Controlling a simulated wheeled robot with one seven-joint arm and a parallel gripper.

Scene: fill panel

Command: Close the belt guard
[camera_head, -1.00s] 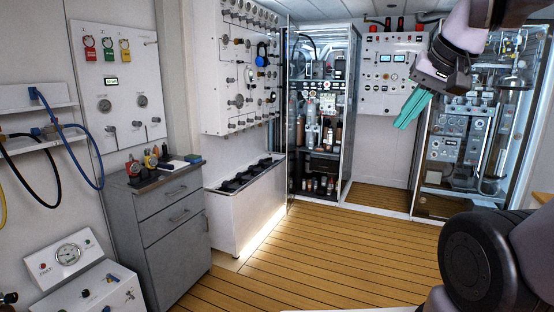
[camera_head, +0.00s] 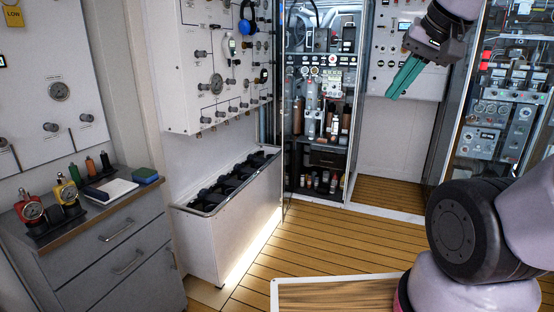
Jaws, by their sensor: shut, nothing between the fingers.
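My gripper (camera_head: 393,92) has teal fingers, shut and empty, pointing down and left in the upper right of the head view. It is in the air, in front of the white control panel on the back wall in the picture. I cannot make out a belt guard for certain. The open-fronted or glazed machine cabinet (camera_head: 326,158) in the middle holds bottles, gauges and pipework. A second machine cabinet (camera_head: 497,115) stands at the right, partly cut off by the frame and hidden low down by my arm.
A grey drawer unit (camera_head: 100,255) with gauges and small bottles stands at the lower left. A white trough (camera_head: 228,235) with black inserts is beside it, under a wall valve panel (camera_head: 190,95). The plank floor (camera_head: 320,235) before the middle cabinet is clear.

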